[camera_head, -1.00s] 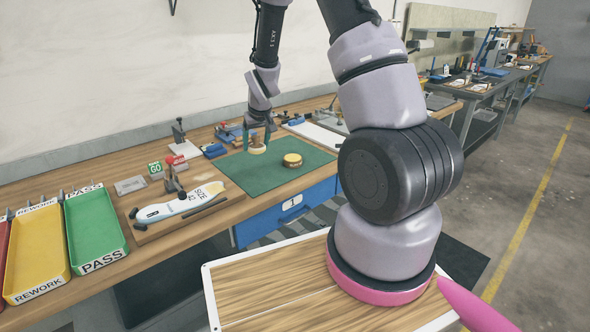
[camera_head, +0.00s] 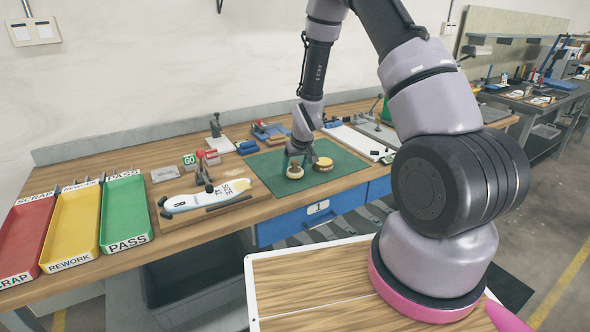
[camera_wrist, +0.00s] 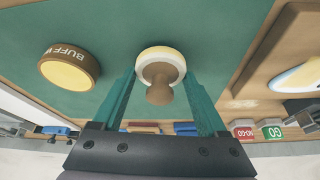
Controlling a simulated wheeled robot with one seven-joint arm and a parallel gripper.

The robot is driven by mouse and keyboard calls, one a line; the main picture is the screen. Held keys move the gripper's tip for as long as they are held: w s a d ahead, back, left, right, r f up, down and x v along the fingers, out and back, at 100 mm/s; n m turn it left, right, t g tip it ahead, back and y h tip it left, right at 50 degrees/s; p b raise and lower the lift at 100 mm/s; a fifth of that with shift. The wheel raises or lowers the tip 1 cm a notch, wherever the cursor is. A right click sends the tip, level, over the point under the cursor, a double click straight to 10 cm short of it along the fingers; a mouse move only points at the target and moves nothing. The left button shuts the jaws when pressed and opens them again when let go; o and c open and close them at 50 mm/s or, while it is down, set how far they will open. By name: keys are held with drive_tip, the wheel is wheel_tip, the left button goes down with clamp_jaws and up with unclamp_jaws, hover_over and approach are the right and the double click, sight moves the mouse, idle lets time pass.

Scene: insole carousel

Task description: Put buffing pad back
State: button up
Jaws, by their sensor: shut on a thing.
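The buffing pad (camera_head: 295,173) is a round pale pad with a wooden knob. In the wrist view the pad (camera_wrist: 158,64) shows between my fingertips with its knob toward my gripper. My gripper (camera_head: 297,160) is shut on it, low over the green mat (camera_head: 346,172). I cannot tell whether the pad touches the mat. A brown round block with a yellow top (camera_head: 323,163) stands on the mat just right of the pad. It also shows in the wrist view (camera_wrist: 69,68) with lettering beginning "BUFF".
An insole on a wooden fixture (camera_head: 207,198) lies left of the mat. Red, yellow and green trays (camera_head: 124,211) stand farther left. Blue clamps and blocks (camera_head: 248,147) sit behind the mat. The mat's right part is clear.

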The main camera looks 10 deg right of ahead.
drive_tip(key=shift+f, duration=0.4)
drive_tip(key=shift+f, duration=0.15)
drive_tip(key=o, duration=1.2)
drive_tip(key=shift+o, duration=0.2)
